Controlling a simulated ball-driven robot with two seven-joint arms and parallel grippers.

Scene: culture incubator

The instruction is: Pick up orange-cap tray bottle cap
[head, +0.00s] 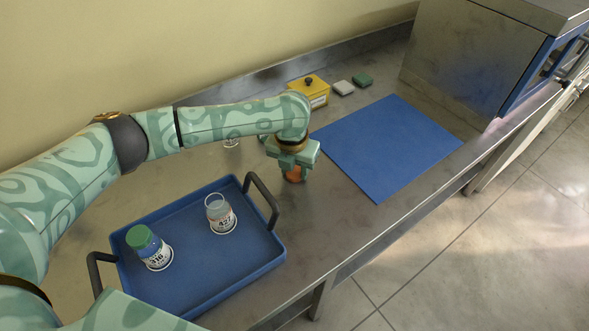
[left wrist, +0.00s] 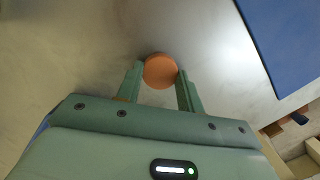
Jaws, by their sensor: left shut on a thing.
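My left gripper (head: 294,170) is shut on the orange cap (head: 293,175), to the right of the tray and over the bare steel bench. In the left wrist view the round orange cap (left wrist: 160,71) sits between the two green fingertips (left wrist: 161,84). I cannot tell whether the cap touches the bench. The blue tray (head: 205,290) holds an uncapped clear bottle (head: 220,214) with a label reading 427, upright. A green-capped bottle (head: 149,247) stands on the tray at its left. My right gripper is out of view.
A blue mat (head: 388,147) lies right of the gripper. A clear vessel (head: 231,142) is partly hidden by my arm. A steel cabinet (head: 475,60) stands at the back right.

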